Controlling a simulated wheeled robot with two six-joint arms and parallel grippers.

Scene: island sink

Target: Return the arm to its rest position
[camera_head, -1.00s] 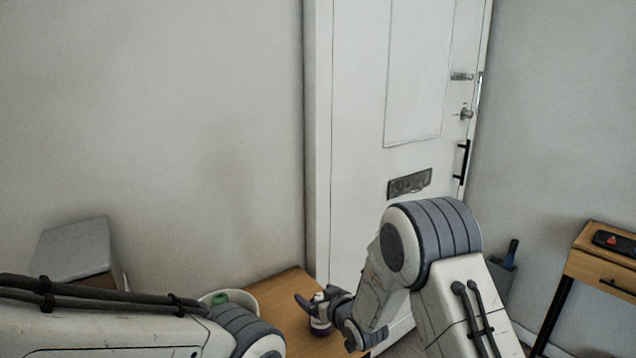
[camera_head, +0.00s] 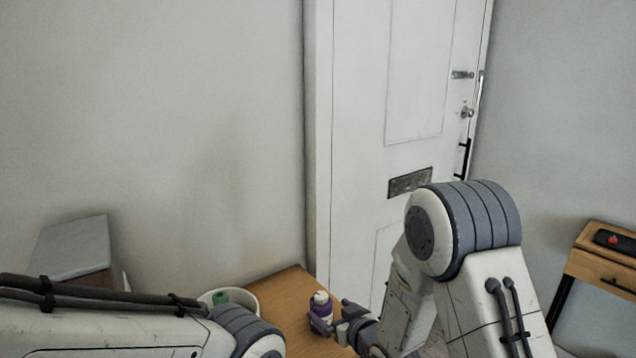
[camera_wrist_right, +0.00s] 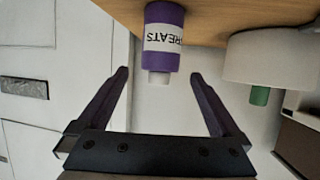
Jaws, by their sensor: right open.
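My right gripper (camera_head: 343,316) is open and empty near the right edge of a small wooden table, just right of a purple bottle with a white cap (camera_head: 321,310). The bottle stands upright on the table. In the right wrist view the bottle (camera_wrist_right: 163,40), labelled "TREATS", shows upside down, beyond the open fingers (camera_wrist_right: 158,82) and apart from them. My right arm is bent, its elbow raised in front of the white door. My left arm comes in at the lower left; its gripper is out of view.
A white bowl (camera_head: 251,293) with a green thing (camera_head: 221,297) in it stands on the wooden table (camera_head: 287,291). A grey-topped box (camera_head: 72,247) is at the left. A white door (camera_head: 345,120) is behind. A wooden desk (camera_head: 603,262) stands at the right.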

